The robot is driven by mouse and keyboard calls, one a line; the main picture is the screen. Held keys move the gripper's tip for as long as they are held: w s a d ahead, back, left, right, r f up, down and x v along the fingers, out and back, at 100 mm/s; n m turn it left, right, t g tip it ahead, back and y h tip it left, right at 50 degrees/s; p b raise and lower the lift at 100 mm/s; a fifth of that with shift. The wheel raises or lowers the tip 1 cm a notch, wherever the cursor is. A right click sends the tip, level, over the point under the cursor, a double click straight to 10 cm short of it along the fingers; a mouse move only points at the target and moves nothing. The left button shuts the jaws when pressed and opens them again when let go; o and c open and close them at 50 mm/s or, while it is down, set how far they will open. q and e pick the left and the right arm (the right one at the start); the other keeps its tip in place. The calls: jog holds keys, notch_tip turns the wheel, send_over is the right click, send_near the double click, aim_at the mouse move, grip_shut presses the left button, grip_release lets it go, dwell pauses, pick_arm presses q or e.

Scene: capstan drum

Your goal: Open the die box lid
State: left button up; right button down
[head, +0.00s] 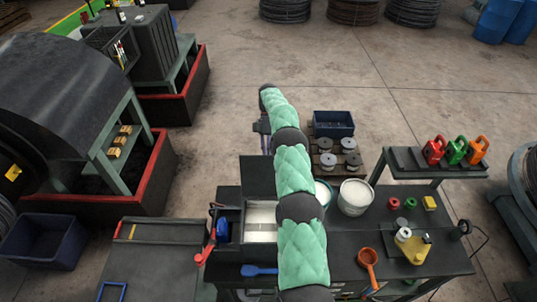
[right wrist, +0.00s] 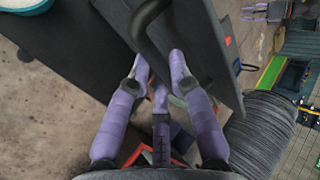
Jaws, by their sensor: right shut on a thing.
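The die box has a pale interior (head: 262,218) that shows open from above on the dark bench. Its dark lid (head: 258,176) stands raised behind the opening; it also shows as a slanting dark panel in the right wrist view (right wrist: 208,62). A dark curved handle (right wrist: 146,22) sticks out from the lid. My right gripper (right wrist: 157,62) has its purple fingers on either side of this handle and is shut on it. In the head view my right gripper (head: 263,132) is partly hidden by its green-sleeved arm. My left gripper is not in view.
My right arm crosses over the bench beside a white bucket (head: 356,196). An orange ladle (head: 368,260) and a yellow-based device (head: 412,246) stand to the right. A red lever (head: 206,248) is left of the box. A blue crate (head: 334,124) lies behind the bench.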

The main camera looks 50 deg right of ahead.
jog(key=shift+s+a+f, duration=0.1)
jog(key=shift+f, duration=0.65)
jog(key=c, duration=1.1)
grip_release()
jog(key=shift+w+d+r, duration=0.2)
jog(key=shift+r, duration=0.1)
